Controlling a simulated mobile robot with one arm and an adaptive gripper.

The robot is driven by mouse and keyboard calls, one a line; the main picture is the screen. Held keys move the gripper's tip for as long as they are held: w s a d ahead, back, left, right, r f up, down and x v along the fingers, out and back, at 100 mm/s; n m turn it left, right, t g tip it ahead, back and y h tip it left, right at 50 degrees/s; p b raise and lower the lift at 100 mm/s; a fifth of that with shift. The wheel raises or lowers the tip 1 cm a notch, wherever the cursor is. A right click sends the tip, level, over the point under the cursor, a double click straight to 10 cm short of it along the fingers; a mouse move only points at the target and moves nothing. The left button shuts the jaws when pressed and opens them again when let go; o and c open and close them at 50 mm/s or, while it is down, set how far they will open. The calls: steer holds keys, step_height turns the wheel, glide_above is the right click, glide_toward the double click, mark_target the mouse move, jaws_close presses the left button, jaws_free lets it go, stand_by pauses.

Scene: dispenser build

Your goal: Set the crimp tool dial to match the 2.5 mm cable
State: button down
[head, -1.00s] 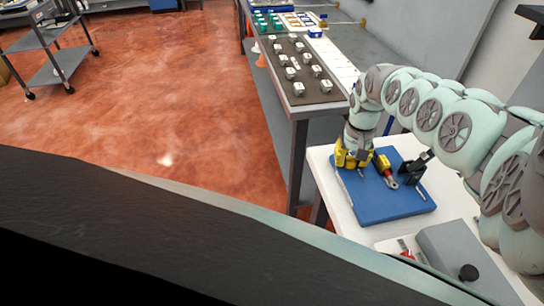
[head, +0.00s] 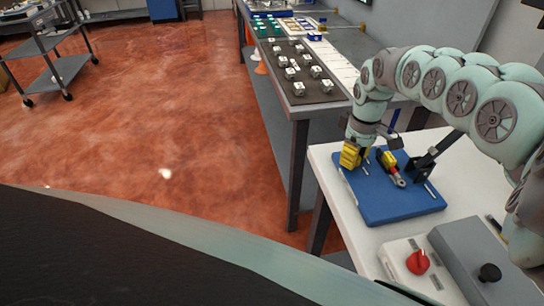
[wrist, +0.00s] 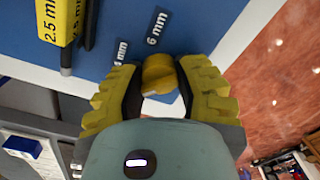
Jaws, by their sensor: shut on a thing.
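In the wrist view, my gripper (wrist: 160,84) has its yellow-padded fingers on both sides of a round yellow dial (wrist: 157,70) and is shut on it. The dial sits on a blue board (wrist: 215,22). A "6 mm" label (wrist: 157,27) and a partly hidden "4 mm" label (wrist: 121,52) lie beside it. A yellow block marked "2.5 mm" (wrist: 52,22) is at the top left, with a dark cable end (wrist: 66,60) below it. In the head view, my gripper (head: 351,157) is at the board's far left corner; the dial is hidden there. Where the dial points is unclear.
A yellow, red and grey piece (head: 390,168) and a black stand (head: 424,160) are on the board. A white box with a red knob (head: 418,262) and a grey box (head: 470,250) stand nearer. A bench with several white cubes (head: 318,88) is behind.

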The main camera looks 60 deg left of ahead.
steer(key=shift+n+b, duration=0.45)
steer(key=shift+n, duration=0.75)
steer(key=c, duration=0.6)
jaws_free()
step_height(320, 180, up, 12)
steer(key=shift+s, duration=0.1)
